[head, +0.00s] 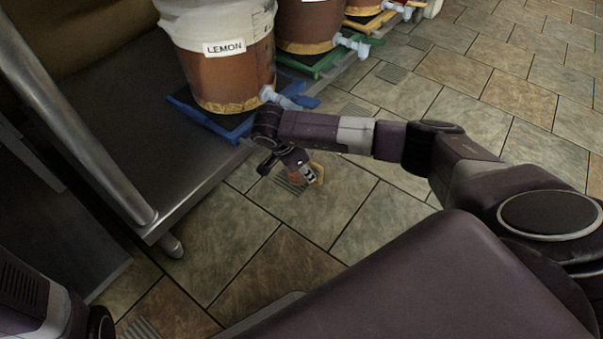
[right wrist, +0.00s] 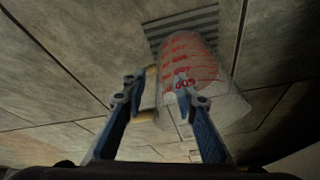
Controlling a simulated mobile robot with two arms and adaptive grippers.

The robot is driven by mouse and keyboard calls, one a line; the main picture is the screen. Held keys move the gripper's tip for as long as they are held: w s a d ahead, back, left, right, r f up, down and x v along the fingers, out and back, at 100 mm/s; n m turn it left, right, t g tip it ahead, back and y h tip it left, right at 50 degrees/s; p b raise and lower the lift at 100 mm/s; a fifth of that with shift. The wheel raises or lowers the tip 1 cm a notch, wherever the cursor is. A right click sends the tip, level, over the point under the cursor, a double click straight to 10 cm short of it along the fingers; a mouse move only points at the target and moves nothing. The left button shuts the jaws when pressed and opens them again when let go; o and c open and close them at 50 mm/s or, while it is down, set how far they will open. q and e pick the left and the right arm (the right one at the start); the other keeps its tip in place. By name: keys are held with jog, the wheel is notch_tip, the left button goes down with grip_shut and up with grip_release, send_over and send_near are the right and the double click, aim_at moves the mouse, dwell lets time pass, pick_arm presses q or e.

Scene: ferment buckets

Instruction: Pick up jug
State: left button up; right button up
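The jug (right wrist: 195,75) is a clear, cylindrical vessel with red measuring marks, seen in the right wrist view just beyond my fingers. It appears tilted in that view, above or against the tiled floor. My right gripper (right wrist: 168,92) has its two fingers apart, with the right finger overlapping the near side of the jug; a pale part that may be the handle lies between the fingers. In the head view my right gripper (head: 310,174) is low over the floor in front of the bench, and the jug is mostly hidden there. My left gripper is not in view.
A bucket labelled LEMON (head: 222,65) stands on a blue tray (head: 222,128) on the metal bench (head: 130,105), with its spigot (head: 278,97) above my right wrist. More buckets (head: 308,25) stand behind. A floor drain (right wrist: 185,25) lies beyond the jug. The tiled floor is open at right.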

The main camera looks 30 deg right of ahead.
jog(key=shift+d+f, duration=0.2)
jog(key=shift+f, duration=0.35)
jog(key=shift+r, duration=0.1)
grip_shut()
jog(key=shift+r, duration=0.15)
